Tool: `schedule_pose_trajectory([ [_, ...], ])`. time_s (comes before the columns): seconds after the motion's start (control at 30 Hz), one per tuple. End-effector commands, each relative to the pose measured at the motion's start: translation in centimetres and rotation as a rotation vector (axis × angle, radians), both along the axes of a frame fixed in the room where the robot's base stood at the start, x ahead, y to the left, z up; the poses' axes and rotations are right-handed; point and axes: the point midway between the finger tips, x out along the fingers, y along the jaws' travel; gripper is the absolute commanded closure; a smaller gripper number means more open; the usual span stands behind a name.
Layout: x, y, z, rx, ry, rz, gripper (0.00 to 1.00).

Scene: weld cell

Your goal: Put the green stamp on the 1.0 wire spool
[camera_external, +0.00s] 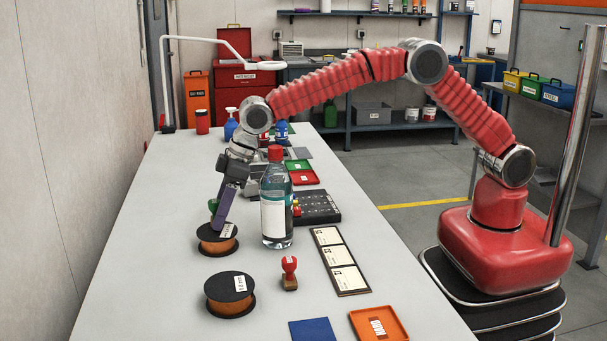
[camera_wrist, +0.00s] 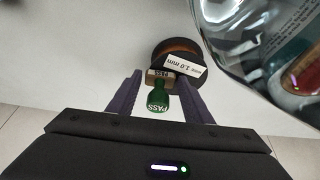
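The green stamp (camera_wrist: 158,98), marked PASS with a tan base, is upright between my gripper's fingers in the wrist view. A gap shows on each side of it. In the external view only its green knob (camera_external: 213,205) shows beside the finger, above the far spool. That black-and-orange spool (camera_external: 217,245) bears a white label reading 1.0 mm in the wrist view (camera_wrist: 180,66). The stamp's base appears to be on its top, but the contact is hidden. My gripper (camera_external: 221,224) points down over this spool with its fingers (camera_wrist: 160,80) apart.
A second spool (camera_external: 230,294) and a red stamp (camera_external: 289,273) stand nearer. A clear bottle with a red cap (camera_external: 276,205) stands close right of my gripper. A card strip (camera_external: 340,262), a blue pad (camera_external: 312,329) and an orange tray (camera_external: 362,319) lie right.

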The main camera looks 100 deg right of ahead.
Motion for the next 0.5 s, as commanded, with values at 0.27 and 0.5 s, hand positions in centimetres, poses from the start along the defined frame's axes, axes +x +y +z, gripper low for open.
schedule_pose_trajectory([
  [0.27, -0.01, 0.0, 0.0, 0.0, 0.0, 0.0, 0.44],
  [0.5, -0.12, 0.0, 0.55, 0.0, 0.0, 0.0, 0.44],
])
